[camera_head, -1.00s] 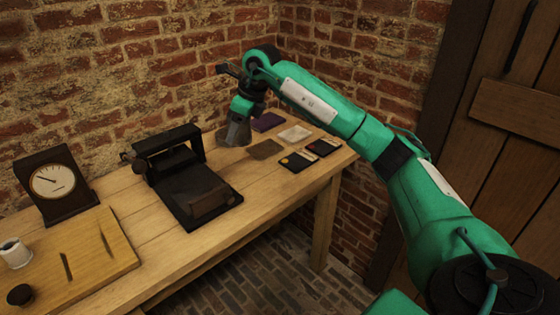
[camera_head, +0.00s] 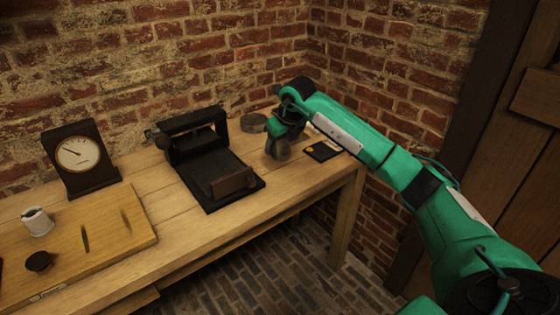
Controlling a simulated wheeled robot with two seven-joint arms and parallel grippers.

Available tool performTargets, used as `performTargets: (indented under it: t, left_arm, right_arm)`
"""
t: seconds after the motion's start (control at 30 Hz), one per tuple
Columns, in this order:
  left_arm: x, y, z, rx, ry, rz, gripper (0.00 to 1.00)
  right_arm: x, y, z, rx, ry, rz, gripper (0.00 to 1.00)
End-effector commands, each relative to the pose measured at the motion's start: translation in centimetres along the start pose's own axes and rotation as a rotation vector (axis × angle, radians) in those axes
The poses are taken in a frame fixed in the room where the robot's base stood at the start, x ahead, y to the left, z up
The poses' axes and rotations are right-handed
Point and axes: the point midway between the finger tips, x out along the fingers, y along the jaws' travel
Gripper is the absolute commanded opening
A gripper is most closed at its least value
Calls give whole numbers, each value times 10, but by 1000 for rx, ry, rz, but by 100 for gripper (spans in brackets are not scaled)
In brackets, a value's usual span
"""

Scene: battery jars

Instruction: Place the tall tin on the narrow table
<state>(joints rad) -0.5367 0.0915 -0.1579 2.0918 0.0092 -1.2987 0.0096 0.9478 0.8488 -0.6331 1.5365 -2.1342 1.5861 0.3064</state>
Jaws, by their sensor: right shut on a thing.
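My right gripper (camera_head: 281,142) reaches down over the far right end of the wooden table (camera_head: 180,203). It is shut on a small grey-brown thing (camera_head: 278,150), mostly hidden by the gripper; its shape suggests a tin, but I cannot tell whether it is the tall tin. Its lower end is at or just above the table top; I cannot tell which. I cannot tell whether this table is the narrow one; no other table shows. My left gripper is not in view.
A low round grey tin-like thing (camera_head: 254,123) stands behind the gripper, near the brick wall. A dark card (camera_head: 322,151) lies to its right.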

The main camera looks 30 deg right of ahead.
Motion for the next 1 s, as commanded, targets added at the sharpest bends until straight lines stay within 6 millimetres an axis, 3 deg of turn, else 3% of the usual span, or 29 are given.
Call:
performTargets:
  t: [0.53,0.9,0.93,1.0]
  left_arm:
    - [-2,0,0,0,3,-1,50]
    - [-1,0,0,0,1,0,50]
    - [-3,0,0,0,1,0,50]
    - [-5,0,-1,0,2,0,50]
  right_arm:
    - [58,0,-24,0,1,2,28]
    - [62,0,-26,0,-1,1,28]
    - [62,0,-26,0,0,1,59]
    - [62,0,-26,0,0,1,73]
